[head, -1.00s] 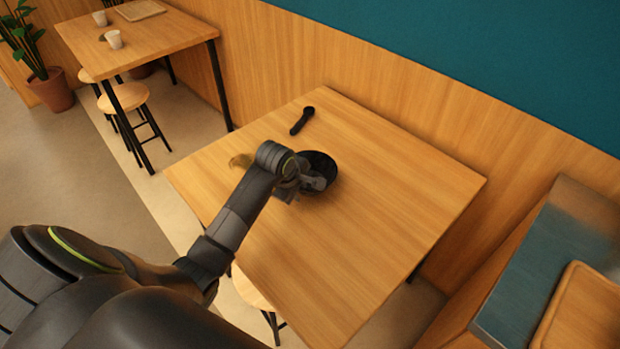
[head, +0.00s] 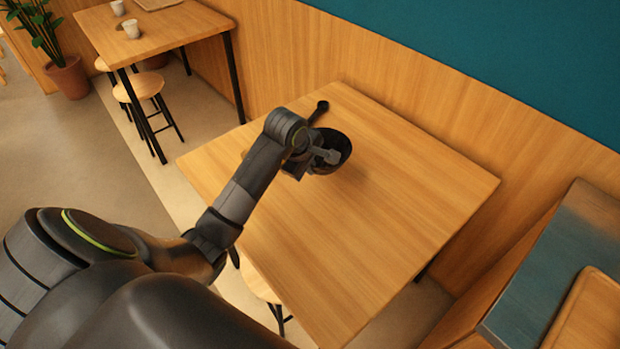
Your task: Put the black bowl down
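The black bowl (head: 340,141) is over the wooden table (head: 400,205), toward its back left part. My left gripper (head: 328,156) reaches in from the left and is at the bowl's near side. It appears shut on the bowl, though the fingertips are small and partly hidden against the dark bowl. The bowl looks slightly raised, with a soft shadow on the table below it. My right gripper is not in view.
The front and right of the table are clear. A counter with a wooden tray (head: 590,315) stands at the lower right. Another table (head: 165,28) with cups and stools is at the back left.

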